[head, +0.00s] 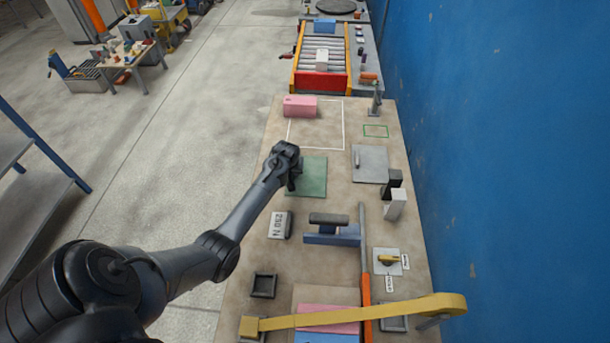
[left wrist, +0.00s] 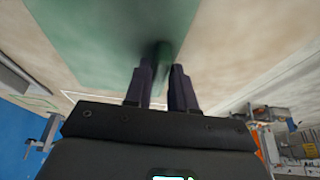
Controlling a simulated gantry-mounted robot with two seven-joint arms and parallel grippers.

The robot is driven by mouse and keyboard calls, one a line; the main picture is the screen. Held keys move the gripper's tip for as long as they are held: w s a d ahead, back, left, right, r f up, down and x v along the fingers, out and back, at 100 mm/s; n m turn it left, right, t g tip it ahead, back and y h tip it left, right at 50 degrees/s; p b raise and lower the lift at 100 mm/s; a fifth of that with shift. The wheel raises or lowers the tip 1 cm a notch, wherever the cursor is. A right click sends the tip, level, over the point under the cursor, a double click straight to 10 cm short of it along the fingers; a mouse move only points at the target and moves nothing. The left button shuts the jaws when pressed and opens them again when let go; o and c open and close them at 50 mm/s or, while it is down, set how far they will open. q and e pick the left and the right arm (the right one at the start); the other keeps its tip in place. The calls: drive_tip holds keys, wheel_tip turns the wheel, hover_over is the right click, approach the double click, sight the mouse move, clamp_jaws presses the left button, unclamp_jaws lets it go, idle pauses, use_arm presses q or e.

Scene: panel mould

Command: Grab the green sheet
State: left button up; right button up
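The green sheet (head: 311,178) lies flat on the bench in the middle of the head view. My left gripper (head: 292,184) points down at the sheet's left edge. In the left wrist view the green sheet (left wrist: 98,38) fills the upper left, and my left gripper's two fingers (left wrist: 163,72) stand a small gap apart close to its edge. A dark patch, perhaps a shadow, lies on the sheet just beyond the fingertips. I cannot tell whether the fingers touch the sheet. My right gripper is not in view.
A pink block (head: 300,107) sits at a white outlined area (head: 331,129) behind the sheet. A grey plate (head: 370,166) lies to its right. A weight marked 250 N (head: 279,225) and a blue fixture (head: 333,234) stand nearer. A blue wall (head: 500,130) bounds the right side.

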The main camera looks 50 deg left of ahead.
use_arm(q)
clamp_jaws()
drive_tip(key=shift+r, duration=0.1)
